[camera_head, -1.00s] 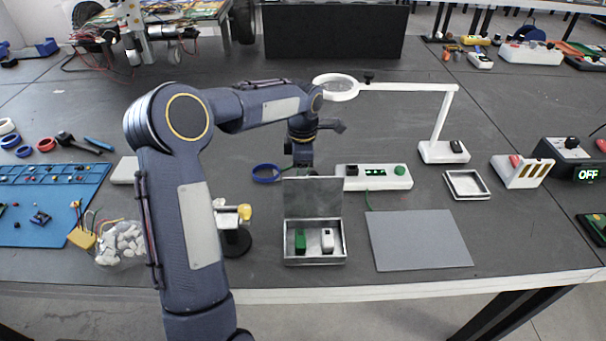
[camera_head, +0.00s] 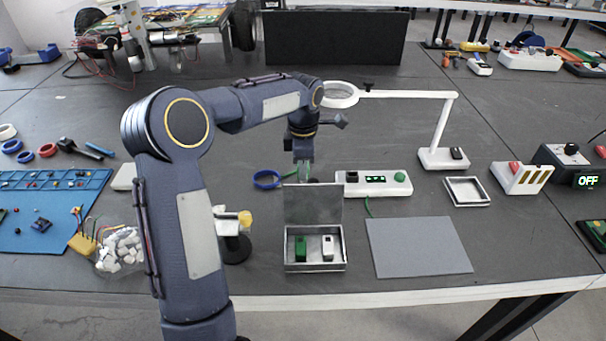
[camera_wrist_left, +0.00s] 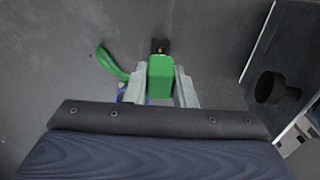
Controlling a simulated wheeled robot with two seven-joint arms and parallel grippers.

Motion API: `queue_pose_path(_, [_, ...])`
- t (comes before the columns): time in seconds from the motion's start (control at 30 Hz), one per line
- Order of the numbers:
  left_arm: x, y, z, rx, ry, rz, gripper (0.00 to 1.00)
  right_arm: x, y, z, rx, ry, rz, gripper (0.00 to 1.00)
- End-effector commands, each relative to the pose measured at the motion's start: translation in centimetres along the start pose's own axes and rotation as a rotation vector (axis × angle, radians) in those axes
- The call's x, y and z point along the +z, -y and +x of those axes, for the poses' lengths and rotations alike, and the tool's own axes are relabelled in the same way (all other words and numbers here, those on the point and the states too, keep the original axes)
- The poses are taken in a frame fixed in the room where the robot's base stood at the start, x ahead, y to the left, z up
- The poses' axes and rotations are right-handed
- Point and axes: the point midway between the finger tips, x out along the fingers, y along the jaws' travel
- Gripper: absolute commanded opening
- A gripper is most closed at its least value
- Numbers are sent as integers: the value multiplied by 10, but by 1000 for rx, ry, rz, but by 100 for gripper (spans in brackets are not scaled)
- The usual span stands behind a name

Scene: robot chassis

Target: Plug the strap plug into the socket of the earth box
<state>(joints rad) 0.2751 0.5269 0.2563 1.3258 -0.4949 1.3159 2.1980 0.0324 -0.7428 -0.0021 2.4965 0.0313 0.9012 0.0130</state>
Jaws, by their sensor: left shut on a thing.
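My left gripper (camera_head: 303,173) is shut on the green strap plug (camera_wrist_left: 161,79), which sits between its two grey fingers in the left wrist view. A dark tip with a small orange spot shows at the plug's far end. A green cord (camera_wrist_left: 112,64) curves beside it. In the head view the gripper is behind the raised lid of a metal tin, left of the earth box (camera_head: 380,189). The earth box is white, with a black socket (camera_head: 351,177) at its left end, green lights and a green button. The plug is apart from the socket. My right gripper is not in view.
The open tin (camera_head: 315,267) holds a green and a white block. A blue band (camera_head: 267,179) lies left of the gripper. A grey mat (camera_head: 420,248) lies in front of the earth box. A magnifier lamp (camera_head: 440,157) stands behind. A black round part (camera_wrist_left: 272,88) shows right in the wrist view.

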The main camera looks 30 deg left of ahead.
Motion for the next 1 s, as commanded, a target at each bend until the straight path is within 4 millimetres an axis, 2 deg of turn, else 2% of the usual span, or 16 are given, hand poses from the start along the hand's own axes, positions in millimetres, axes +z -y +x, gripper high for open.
queue_pose_path(0.03, [1,-1,-14,5,3,1,1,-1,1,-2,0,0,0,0])
queue_pose_path(0.2, [1,0,-47,4,2,1,1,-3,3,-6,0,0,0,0])
queue_pose_path(0.5, [0,0,-82,1,0,0,1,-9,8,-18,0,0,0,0])
queue_pose_path(0.7, [0,0,-97,0,1,0,1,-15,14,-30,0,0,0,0])
queue_pose_path(1.0, [0,0,-97,0,1,0,1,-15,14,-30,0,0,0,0])
